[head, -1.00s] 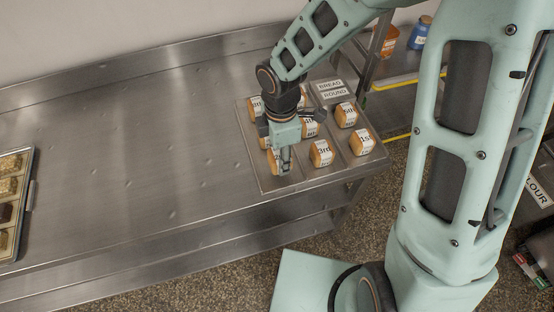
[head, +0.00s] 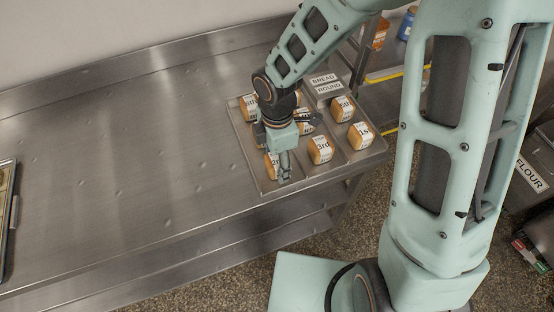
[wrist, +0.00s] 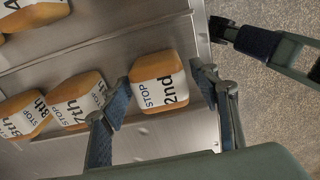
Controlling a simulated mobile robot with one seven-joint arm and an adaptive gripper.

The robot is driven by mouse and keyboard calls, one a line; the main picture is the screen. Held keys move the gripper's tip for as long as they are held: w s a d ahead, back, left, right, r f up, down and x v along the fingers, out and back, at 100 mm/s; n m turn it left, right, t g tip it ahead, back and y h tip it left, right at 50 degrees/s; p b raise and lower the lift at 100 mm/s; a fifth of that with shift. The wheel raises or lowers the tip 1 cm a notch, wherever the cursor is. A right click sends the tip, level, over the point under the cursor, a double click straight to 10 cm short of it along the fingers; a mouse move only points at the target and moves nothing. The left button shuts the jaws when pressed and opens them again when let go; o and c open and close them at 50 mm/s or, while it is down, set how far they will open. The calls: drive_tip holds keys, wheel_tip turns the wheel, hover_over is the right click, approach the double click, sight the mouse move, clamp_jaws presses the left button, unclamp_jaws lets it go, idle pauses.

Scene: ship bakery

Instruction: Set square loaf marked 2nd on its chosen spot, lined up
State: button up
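The square loaf marked 2nd (wrist: 160,82) is golden brown with a white STOP label. It sits at the front left of the metal tray (head: 268,187), where my gripper hides much of it in the head view (head: 271,165). My gripper (wrist: 160,88) is over it, with one blue-padded finger on each side. The left finger is close against the loaf's edge; a small gap shows at the right finger. In the head view my gripper (head: 284,173) points down at this loaf. I cannot tell whether the fingers touch it.
Other labelled loaves share the tray: 3rd (head: 320,150), 1st (head: 360,136), 5th (head: 342,108) and 8th (head: 250,107). The steel counter (head: 130,150) is bare to the left, up to another tray (head: 8,215) at the edge.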

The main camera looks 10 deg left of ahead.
sight(277, 158)
wheel_tip(277, 158, up, 12)
drive_tip(key=p, duration=0.1)
drive_tip(key=shift+r, duration=0.2)
idle(0.4)
idle(0.4)
